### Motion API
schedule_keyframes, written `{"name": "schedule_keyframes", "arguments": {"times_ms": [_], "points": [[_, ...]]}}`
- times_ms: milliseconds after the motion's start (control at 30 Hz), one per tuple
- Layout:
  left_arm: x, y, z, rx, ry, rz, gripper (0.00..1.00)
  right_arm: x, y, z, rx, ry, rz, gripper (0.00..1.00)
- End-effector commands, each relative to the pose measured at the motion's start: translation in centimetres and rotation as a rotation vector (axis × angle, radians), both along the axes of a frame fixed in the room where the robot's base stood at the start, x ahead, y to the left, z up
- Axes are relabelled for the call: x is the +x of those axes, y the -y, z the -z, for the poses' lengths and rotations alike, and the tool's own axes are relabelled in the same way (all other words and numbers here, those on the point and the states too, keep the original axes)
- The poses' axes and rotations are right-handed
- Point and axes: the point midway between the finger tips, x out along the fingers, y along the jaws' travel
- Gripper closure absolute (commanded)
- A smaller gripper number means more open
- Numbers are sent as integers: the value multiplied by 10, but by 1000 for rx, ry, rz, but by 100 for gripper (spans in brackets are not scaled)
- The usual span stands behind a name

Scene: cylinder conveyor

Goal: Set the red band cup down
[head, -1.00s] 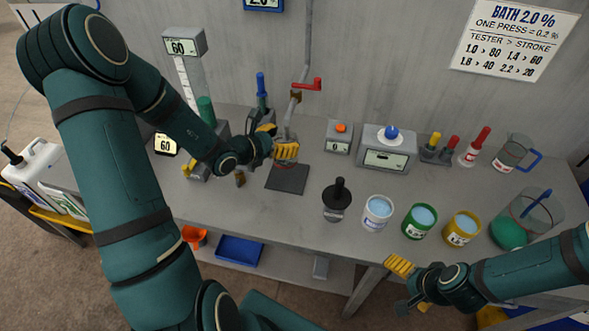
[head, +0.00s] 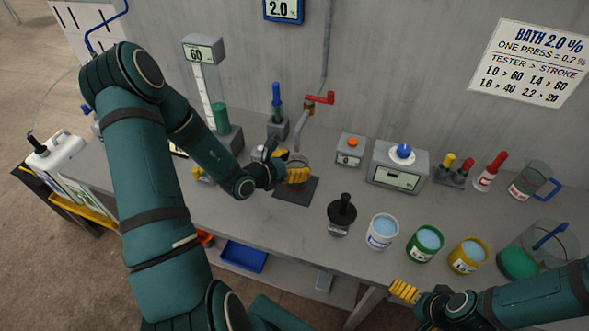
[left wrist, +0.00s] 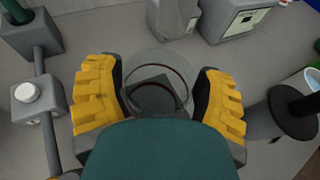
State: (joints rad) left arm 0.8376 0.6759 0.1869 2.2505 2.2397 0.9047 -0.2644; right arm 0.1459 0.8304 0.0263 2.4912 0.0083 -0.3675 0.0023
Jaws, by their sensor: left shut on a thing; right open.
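My left gripper (head: 288,172) is shut on the red band cup (left wrist: 160,68), a clear round cup with a thin dark red ring. In the left wrist view the cup stands between the two yellow fingers, and the dark square pad (left wrist: 158,93) shows through it. In the head view the cup is mostly hidden by the gripper, low over the pad (head: 309,191) below the red-handled tap (head: 320,98). I cannot tell whether the cup touches the pad. My right gripper (head: 412,300) is open and empty at the table's front edge.
A black-handled tool (head: 341,215) stands right of the pad. Beyond it are a white tub (head: 381,232), a green tub (head: 424,244) and a yellow tub (head: 468,255). A button box (head: 349,150) and a tester (head: 398,166) stand behind. A gauge column (head: 205,85) is left.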

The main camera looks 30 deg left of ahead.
Motion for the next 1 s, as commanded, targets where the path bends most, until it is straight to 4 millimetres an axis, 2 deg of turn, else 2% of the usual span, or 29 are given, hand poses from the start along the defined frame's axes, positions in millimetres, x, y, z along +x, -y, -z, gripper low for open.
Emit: {"name": "schedule_keyframes", "arguments": {"times_ms": [33, 167, 567, 600, 667, 1000], "points": [[0, 0, 10, -3, -2, -1, 72, 0, 0, 2, 0, 0, 0, 0], [0, 0, 21, -1, 0, 0, 72, 0, 0, 2, 0, 0, 0, 0], [0, 0, 25, 1, 1, 0, 72, 0, 0, 6, -1, 0, 0, 0], [0, 0, 24, 0, 1, 0, 19, 0, 0, 6, -1, 0, 0, 0], [0, 0, 24, 0, 1, 0, 0, 0, 0, 5, -1, 0, 0, 0], [0, 0, 21, 0, 1, -1, 0, 0, 0, 2, -1, 0, 0, 0]]}}
